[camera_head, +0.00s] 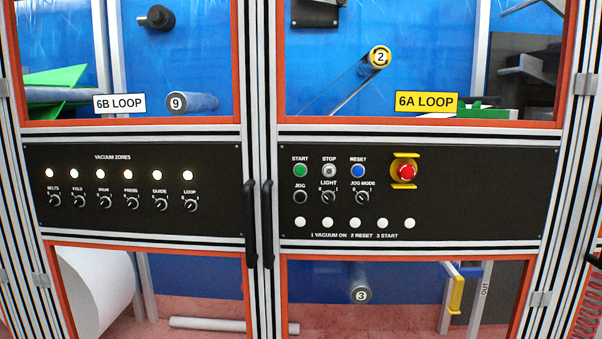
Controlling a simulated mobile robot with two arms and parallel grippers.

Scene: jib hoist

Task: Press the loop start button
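The green START button (300,171) sits at the upper left of the right-hand black control panel (470,205), under the yellow "6A LOOP" sign (426,102). A grey STOP button (329,171) and a blue RESET button (358,171) are in the same row to its right. A LOOP selector knob (190,202) is at the right end of the left-hand panel (120,225). Neither of my grippers is in view, and nothing covers the START button.
A red emergency stop (404,172) in a yellow guard is right of the RESET button. A black JOG button (300,197) is just below START. Two black door handles (250,222) (268,222) stand out between the panels. The space before the panels looks clear.

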